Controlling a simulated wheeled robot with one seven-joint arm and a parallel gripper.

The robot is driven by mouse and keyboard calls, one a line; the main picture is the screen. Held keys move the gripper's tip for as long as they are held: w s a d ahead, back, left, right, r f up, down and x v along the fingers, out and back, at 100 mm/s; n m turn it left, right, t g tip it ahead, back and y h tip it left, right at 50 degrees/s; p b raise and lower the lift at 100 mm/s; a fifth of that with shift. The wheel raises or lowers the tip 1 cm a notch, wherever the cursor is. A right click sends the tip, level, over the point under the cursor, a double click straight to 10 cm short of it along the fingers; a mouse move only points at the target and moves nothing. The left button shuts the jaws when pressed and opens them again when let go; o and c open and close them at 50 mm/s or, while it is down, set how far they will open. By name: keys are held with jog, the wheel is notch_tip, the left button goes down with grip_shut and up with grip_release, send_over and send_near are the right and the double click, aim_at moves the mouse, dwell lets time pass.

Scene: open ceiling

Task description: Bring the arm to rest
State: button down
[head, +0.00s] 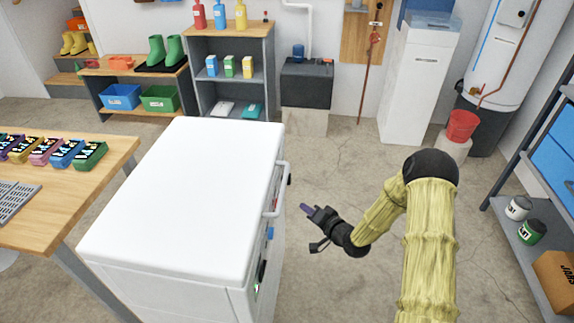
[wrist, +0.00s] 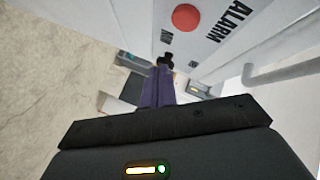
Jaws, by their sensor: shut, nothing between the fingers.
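My gripper (head: 306,209) hangs over the floor to the right of a white chest-like cabinet (head: 190,190) in the head view. Its fingers are together and hold nothing. My arm reaches in from the lower right, wrapped in a yellow-green sleeve, and bends back at a black elbow joint. In the wrist view the closed purple fingers (wrist: 157,88) point along the cabinet's side. That side carries a red round mark (wrist: 186,17) and the word ALARM. The gripper appears apart from the cabinet.
The cabinet's handle (head: 279,190) sticks out on the side facing my gripper. A wooden table (head: 90,217) with several colourful boxes stands at left. A metal shelf (head: 508,225) with cans stands at right. Open floor (head: 335,165) lies behind my gripper.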

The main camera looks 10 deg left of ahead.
jog(key=s+d+r+n+g+h, duration=0.3)
jog(key=s+d+r+g+h, duration=0.1)
jog(key=s+d+r+h, duration=0.6)
jog(key=s+d+r+g, duration=0.2)
jog(key=s+d+r, duration=0.15)
jog(key=s, duration=0.45)
jog(key=s+d+r+g, duration=0.2)
jog(key=s+r, duration=0.2)
jog(key=s, duration=0.4)
notch_tip(320, 180, up, 23)
jog(key=p, duration=2.3)
jog(key=shift+r+h+p, duration=0.15)
jog(key=shift+h+p, duration=0.15)
jog(key=shift+p, duration=0.1)
jog(key=shift+d, duration=0.1)
